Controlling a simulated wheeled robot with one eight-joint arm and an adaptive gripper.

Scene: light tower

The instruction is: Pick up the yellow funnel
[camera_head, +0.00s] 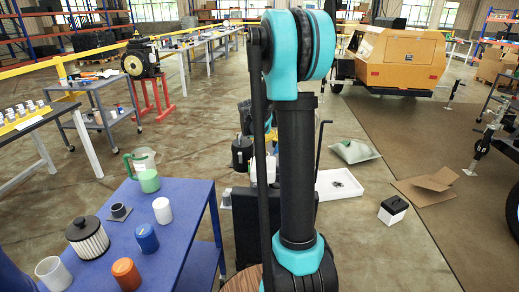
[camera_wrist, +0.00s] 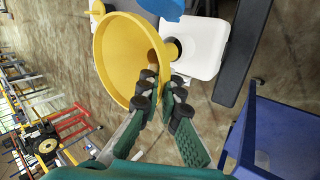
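One finger overlaps the inside of the mouth and the other is beside the outer wall. The fingertips are close together with a narrow gap, and I cannot tell whether they press on the wall. In the head view the funnel does not show; my arm blocks the middle of that view.
A white object (camera_wrist: 200,45) and a blue one (camera_wrist: 163,8) are close to the funnel. A blue table (camera_head: 165,238) with jars and a jug (camera_head: 146,170) stands at left. A white tray (camera_head: 338,183) and a black-and-white box (camera_head: 393,210) lie on open floor at right.

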